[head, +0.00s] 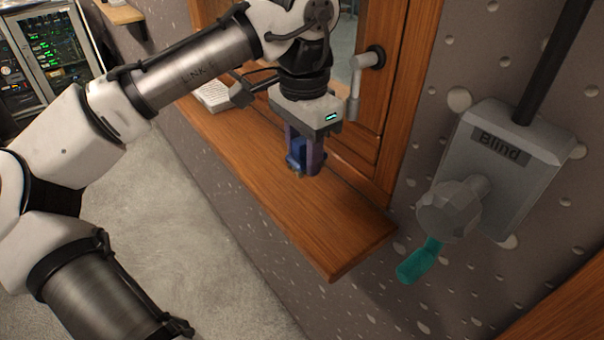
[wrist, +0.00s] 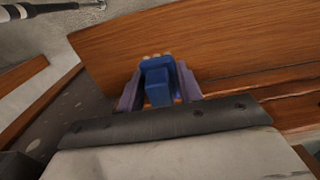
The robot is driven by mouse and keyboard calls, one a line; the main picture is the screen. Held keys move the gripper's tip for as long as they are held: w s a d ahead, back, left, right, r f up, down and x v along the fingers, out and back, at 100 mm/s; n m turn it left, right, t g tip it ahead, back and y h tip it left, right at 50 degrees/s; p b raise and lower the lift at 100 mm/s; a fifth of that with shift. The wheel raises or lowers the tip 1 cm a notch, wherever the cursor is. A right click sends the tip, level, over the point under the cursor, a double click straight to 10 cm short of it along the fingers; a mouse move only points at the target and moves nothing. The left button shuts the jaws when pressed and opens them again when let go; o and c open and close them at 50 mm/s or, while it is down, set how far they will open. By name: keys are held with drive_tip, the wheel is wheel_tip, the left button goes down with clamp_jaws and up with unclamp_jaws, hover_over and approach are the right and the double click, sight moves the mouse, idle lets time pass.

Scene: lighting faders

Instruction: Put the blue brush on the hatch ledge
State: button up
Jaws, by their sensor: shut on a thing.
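The blue brush (head: 297,151) is between the fingers of my gripper (head: 304,160), which is shut on it. In the wrist view the blue brush (wrist: 158,84) shows between the two purple-grey fingers, with pale bristle tips at its far end. The hatch ledge (head: 330,235) is a brown wooden shelf along the wall. My gripper points down over the ledge, close to its surface. I cannot tell whether the brush touches the wood. The ledge also fills much of the wrist view (wrist: 230,50).
A grey box marked "Blind" (head: 515,165) with a faceted knob (head: 449,210) and a teal piece (head: 419,262) is on the wall at right. A hatch handle (head: 365,70) sticks out behind my gripper. A white stack (head: 212,95) lies farther back. The ledge's near end is clear.

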sight(303, 139)
drive_tip(key=shift+f+p, duration=0.35)
drive_tip(key=shift+f, duration=2.7)
drive_tip(key=shift+f, duration=0.2)
drive_tip(key=o, duration=0.9)
drive_tip(key=shift+r, duration=0.1)
drive_tip(key=shift+r, duration=0.1)
wheel_tip(303, 139, up, 12)
drive_tip(key=shift+r+b, duration=0.1)
drive_tip(key=shift+b, duration=0.9)
